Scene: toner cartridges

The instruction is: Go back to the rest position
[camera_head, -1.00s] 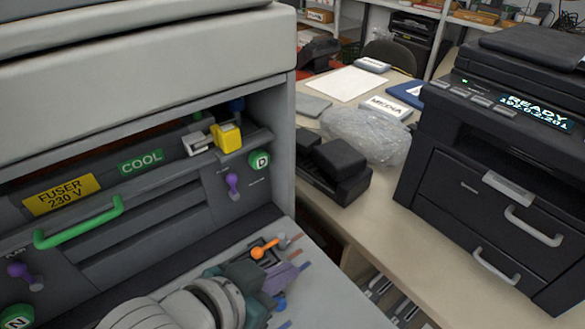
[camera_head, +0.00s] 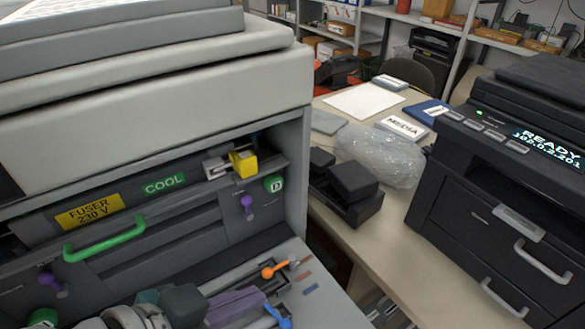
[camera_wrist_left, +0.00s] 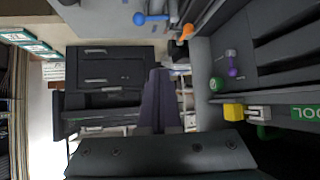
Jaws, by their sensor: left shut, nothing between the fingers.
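My left gripper (camera_head: 262,296) is at the bottom of the head view, over the open front door of the large grey printer (camera_head: 170,90). Its two fingers lie together with nothing between them; they also show closed in the left wrist view (camera_wrist_left: 158,75). The fingers appear close to the orange lever (camera_head: 274,270) and the blue lever (camera_head: 279,316) on the door; I cannot tell whether they touch. The green fuser handle (camera_head: 104,238) stands apart from the gripper, to its upper left. My right gripper is not in view.
The door (camera_head: 335,300) lies open below the printer bay. A yellow latch (camera_head: 243,163) and green D knob (camera_head: 273,184) are at the bay's right. The table holds a black device (camera_head: 350,190), a clear plastic bag (camera_head: 382,155) and a black printer (camera_head: 500,190).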

